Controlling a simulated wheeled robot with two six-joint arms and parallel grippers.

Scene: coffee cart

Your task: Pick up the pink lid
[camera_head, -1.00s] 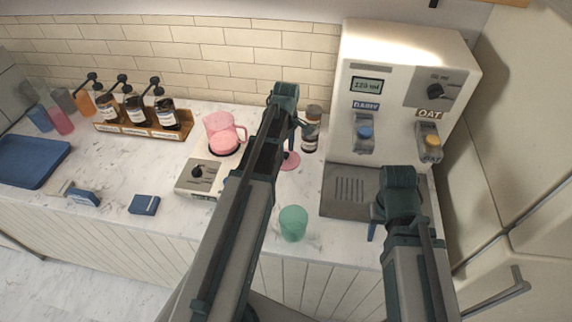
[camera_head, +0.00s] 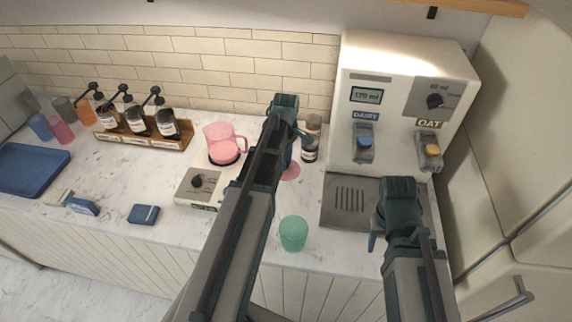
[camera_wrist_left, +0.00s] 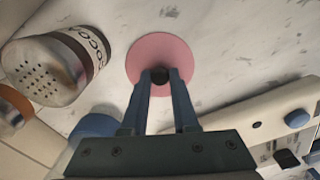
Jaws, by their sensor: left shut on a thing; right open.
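The pink lid (camera_wrist_left: 145,52) is a flat round disc with a dark knob (camera_wrist_left: 160,75) at its middle. In the left wrist view the two fingers of my left gripper (camera_wrist_left: 160,84) are shut on that knob. In the head view the lid (camera_head: 291,171) shows only in part, behind my left gripper (camera_head: 290,155), whose fingertips are largely hidden. I cannot tell whether the lid touches the counter or is slightly above it. My right gripper (camera_head: 376,240) is open and empty in front of the drink dispenser, with its fingers partly hidden.
A shaker (camera_wrist_left: 60,62) stands close beside the lid. A green cup (camera_head: 293,233) is near the counter's front edge. The white dispenser (camera_head: 400,90) is at right; a blue tray (camera_head: 30,168) lies far left.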

